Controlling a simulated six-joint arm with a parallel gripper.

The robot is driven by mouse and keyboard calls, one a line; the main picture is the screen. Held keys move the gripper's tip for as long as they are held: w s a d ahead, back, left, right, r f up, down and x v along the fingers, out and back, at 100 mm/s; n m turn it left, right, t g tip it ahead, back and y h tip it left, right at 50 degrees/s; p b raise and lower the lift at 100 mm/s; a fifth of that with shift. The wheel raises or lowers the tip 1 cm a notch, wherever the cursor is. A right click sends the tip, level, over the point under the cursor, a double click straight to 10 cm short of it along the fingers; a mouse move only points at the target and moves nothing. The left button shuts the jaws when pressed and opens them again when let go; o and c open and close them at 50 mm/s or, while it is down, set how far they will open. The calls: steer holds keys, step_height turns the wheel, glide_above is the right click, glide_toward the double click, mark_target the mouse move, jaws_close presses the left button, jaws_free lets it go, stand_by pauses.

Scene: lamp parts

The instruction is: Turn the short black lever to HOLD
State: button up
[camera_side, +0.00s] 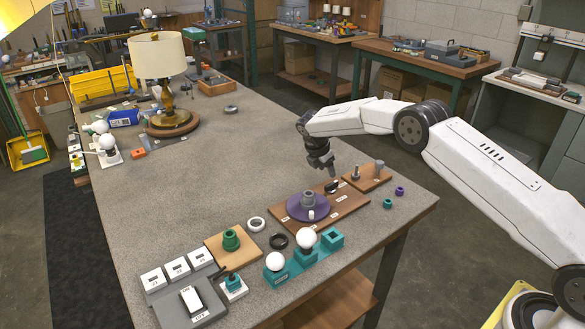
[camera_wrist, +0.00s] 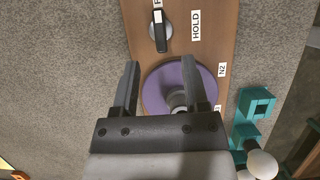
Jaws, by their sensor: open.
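The short black lever (camera_wrist: 160,31) sits on a round base on the brown wooden board (camera_wrist: 211,50). In the wrist view it points up the picture toward a partly cut-off label starting with F (camera_wrist: 157,3), not toward the HOLD label (camera_wrist: 196,25) on its right. In the side view the lever (camera_side: 332,187) is small, near the board's far end. My gripper (camera_wrist: 160,63) is open and empty, its fingers spread over the purple disc and short of the lever. In the side view my gripper (camera_side: 330,168) hangs just above the lever, apart from the board.
A purple disc (camera_side: 297,204) with a grey hub shares the board. A smaller wooden board (camera_side: 375,178) with metal posts stands to the right. The table's middle is clear.

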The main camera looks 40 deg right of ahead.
mark_target(332, 183)
steer(key=shift+x, duration=3.45)
jaws_close()
